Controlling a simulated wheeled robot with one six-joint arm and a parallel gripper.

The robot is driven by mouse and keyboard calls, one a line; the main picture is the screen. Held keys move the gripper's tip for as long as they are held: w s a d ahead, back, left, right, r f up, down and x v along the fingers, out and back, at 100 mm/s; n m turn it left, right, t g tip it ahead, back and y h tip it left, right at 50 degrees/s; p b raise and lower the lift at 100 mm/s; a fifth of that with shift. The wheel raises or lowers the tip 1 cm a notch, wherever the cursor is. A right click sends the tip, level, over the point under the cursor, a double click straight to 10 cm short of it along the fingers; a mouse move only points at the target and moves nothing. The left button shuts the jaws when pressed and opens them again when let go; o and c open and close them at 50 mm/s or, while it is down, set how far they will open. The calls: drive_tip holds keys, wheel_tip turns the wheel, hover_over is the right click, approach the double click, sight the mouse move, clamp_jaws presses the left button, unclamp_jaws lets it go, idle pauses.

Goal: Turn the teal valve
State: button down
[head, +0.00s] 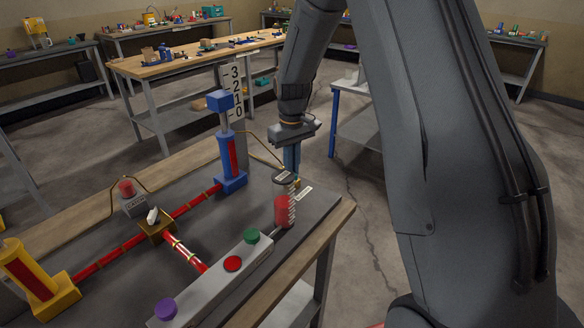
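My gripper (291,168) points down at the bench's right rear corner, with blue-grey fingers. It is just above or beside a dark round cap (284,179); I cannot tell whether they touch. The gap between the fingers is too small to make out. I cannot pick out a teal valve; one may be hidden by the gripper. A brass-coloured block with a white lever (153,215) sits where the red pipes (187,252) meet. A grey bar (212,287) carries purple, red and green round knobs.
A blue cylinder (230,160) stands before a numbered scale (233,92). A yellow cylinder (37,274), a red-capped grey box (130,197) and a red cylinder with a coil (282,211) also stand on the bench (90,217). Other worktables (195,60) stand behind, with open floor between.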

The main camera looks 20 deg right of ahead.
drive_tip(key=shift+w+n, duration=0.1)
drive_tip(key=shift+n, duration=0.7)
drive_tip(key=shift+r, duration=0.1)
drive_tip(key=c, duration=1.8)
unclamp_jaws()
drive_tip(key=shift+c, duration=0.2)
wheel_tip(320, 180, up, 8)
drive_tip(key=shift+f+b, duration=0.2)
drive_tip(key=shift+b, duration=0.85)
drive_tip(key=shift+r, duration=0.1)
